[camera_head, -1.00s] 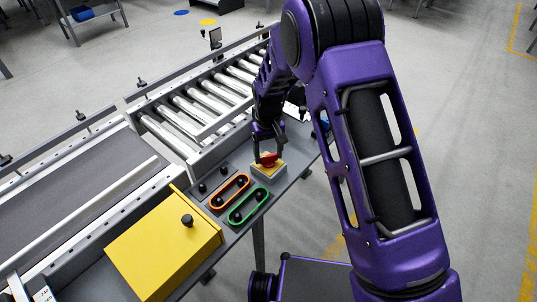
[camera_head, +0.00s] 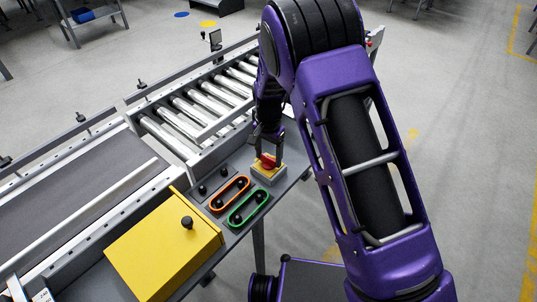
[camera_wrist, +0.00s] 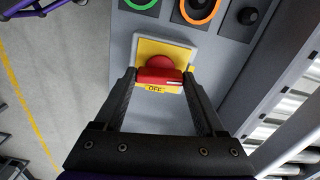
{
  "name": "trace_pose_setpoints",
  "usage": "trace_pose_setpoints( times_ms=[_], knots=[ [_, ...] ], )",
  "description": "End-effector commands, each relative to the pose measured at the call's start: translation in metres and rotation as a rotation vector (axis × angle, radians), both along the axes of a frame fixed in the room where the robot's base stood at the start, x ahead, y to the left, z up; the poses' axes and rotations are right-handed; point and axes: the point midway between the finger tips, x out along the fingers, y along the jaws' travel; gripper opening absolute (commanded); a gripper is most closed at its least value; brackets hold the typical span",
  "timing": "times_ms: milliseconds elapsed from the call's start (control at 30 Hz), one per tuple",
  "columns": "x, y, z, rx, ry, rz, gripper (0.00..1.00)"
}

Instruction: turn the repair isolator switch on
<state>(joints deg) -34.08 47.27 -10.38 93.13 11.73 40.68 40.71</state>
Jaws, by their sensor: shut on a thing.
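The repair isolator switch has a red handle (camera_wrist: 157,70) on a yellow plate (camera_wrist: 178,52). The word OFF shows on the plate in the wrist view. In the head view the red handle (camera_head: 268,161) sits on its yellow and grey box (camera_head: 267,174) near the end of the control shelf. My gripper (camera_wrist: 160,76) is shut on the red handle, with one finger on each side; it also shows in the head view (camera_head: 268,152), reaching down onto the switch. The fingers partly hide the handle in the head view.
Beside the switch are an orange-rimmed control (camera_head: 229,194), a green-rimmed control (camera_head: 248,208) and small black knobs. A yellow box (camera_head: 165,245) with a black knob stands at the near end. A roller conveyor (camera_head: 205,100) runs behind. The floor at right is open.

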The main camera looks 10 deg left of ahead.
Motion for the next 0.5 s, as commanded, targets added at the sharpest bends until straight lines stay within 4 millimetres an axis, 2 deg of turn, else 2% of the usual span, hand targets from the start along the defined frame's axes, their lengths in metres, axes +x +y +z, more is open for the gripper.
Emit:
trace_pose_setpoints(
  times_ms=[200, 500],
  knots=[
    [0.0006, 0.0007, 0.0013, 0.000, -0.002, -0.098, 0.17],
    [0.0010, 0.0005, 0.0012, 0.001, -0.003, -0.150, 0.17]
  ],
)
